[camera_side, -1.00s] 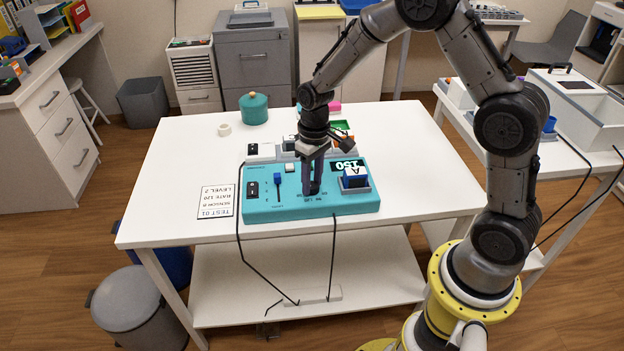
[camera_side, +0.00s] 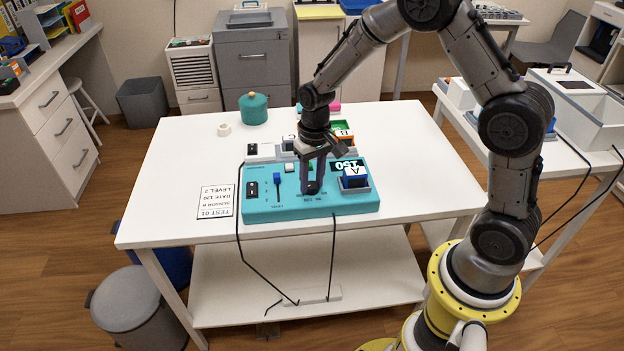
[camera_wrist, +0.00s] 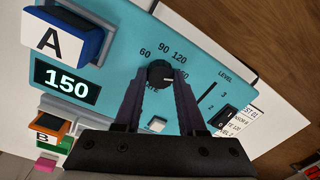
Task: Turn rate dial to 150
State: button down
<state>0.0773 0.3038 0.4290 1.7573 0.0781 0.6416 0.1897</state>
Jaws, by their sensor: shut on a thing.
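The rate dial (camera_wrist: 160,72) is a round black knob with a pale pointer mark on the teal device (camera_wrist: 205,55). Numbers 60, 90 and 120 are printed around it; other marks are partly hidden by my fingers. My gripper (camera_wrist: 163,80) is shut on the dial, one finger on each side, pointing down at the panel in the side view (camera_side: 312,188). The black display (camera_wrist: 67,83) reads 150, and it also shows in the side view (camera_side: 347,165).
Block A (camera_wrist: 62,32) sits in a holder beside the display. Block B (camera_side: 343,138) stands behind the device. A level slider (camera_side: 278,187) and a black switch (camera_side: 252,189) are left of the dial. A printed card (camera_side: 216,201) lies left, and cables (camera_side: 240,240) hang over the front edge.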

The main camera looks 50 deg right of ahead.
jog(key=shift+c, duration=2.4)
grip_release()
jog(key=shift+r, duration=0.15)
notch_tip(320, 180, up, 14)
jog(key=shift+d+f, duration=0.2)
jog(key=shift+d, duration=0.1)
notch_tip(320, 180, up, 6)
jog(key=t, duration=0.2)
send_over(314, 183)
jog(key=s+a, duration=0.1)
jog(key=s, duration=0.1)
jog(key=s+a+r+n+t, duration=0.1)
jog(key=s+r+t, duration=0.1)
jog(key=s+r, duration=0.55)
jog(key=s+f+n+t, duration=0.1)
jog(key=s+f, duration=0.5)
jog(key=s, duration=0.8)
jog(key=shift+a+f+n+h, duration=0.15)
jog(key=shift+a+n+h, duration=0.2)
jog(key=shift+n, duration=0.55)
